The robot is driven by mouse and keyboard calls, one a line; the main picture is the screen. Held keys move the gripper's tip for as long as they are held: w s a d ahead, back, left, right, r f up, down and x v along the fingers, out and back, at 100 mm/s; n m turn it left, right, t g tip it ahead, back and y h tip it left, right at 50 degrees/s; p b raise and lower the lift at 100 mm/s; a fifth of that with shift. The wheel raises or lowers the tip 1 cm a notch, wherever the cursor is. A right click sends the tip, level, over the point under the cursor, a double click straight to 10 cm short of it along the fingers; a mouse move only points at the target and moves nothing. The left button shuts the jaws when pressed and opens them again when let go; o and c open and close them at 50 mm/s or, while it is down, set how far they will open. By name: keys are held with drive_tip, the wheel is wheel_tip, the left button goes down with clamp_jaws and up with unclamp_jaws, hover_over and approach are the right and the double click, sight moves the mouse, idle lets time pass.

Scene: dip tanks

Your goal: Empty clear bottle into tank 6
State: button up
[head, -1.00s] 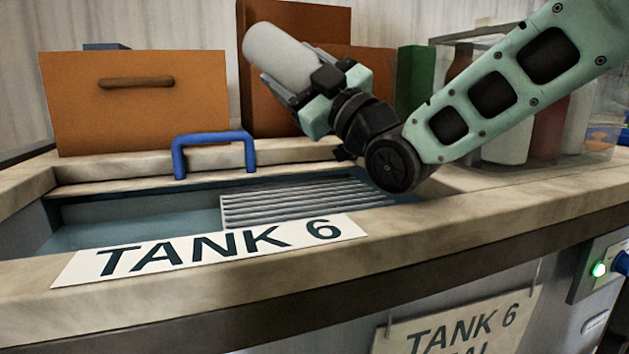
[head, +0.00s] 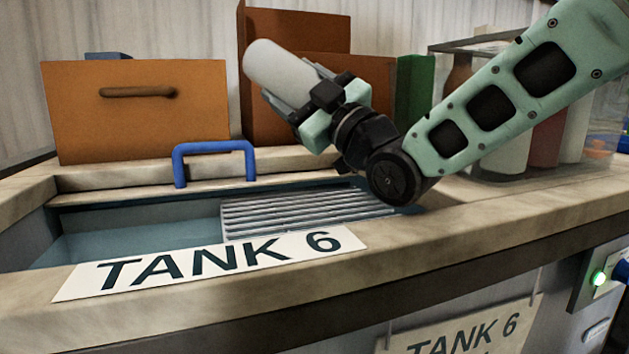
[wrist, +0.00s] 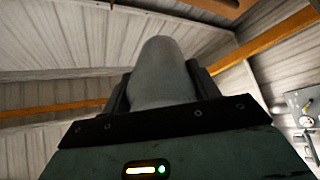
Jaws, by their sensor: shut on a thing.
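My gripper (head: 297,100) is shut on a pale, whitish bottle (head: 281,70), held above the back right of the tank. The bottle is tilted, with its rounded end up and to the left in the head view; its other end is hidden by the gripper. The bottle (wrist: 163,70) also stands between the fingers in the wrist view. Tank 6 (head: 130,234) is open below, with bluish liquid, a ribbed grey rack on its right side and a white label (head: 210,262) on its front rim. No stream of liquid shows.
A blue handle (head: 214,150) rises at the tank's back edge. Orange-brown boxes (head: 135,120) and a green item (head: 414,95) stand behind. A clear bin (head: 600,115) with several bottles is at the right. The tank's left side is open.

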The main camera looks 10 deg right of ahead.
drive_tip(key=p, duration=0.1)
drive_tip(key=g+h+p, duration=0.1)
drive_tip(key=p, duration=0.1)
drive_tip(key=shift+w+a+f+p, duration=0.15)
drive_tip(key=shift+f+p, duration=0.15)
drive_tip(key=shift+f, duration=0.1)
drive_tip(key=w+a+f+g+h+p, duration=0.2)
drive_tip(key=f+g+h+p, duration=0.3)
drive_tip(key=p, duration=1.5)
drive_tip(key=w+a+f+g+h+p, duration=0.2)
drive_tip(key=f+g+h+p, duration=0.3)
drive_tip(key=p, duration=1.5)
drive_tip(key=shift+w+a+g+h, duration=0.3)
drive_tip(key=shift+w+g+h, duration=0.25)
drive_tip(key=shift+g+h, duration=2.2)
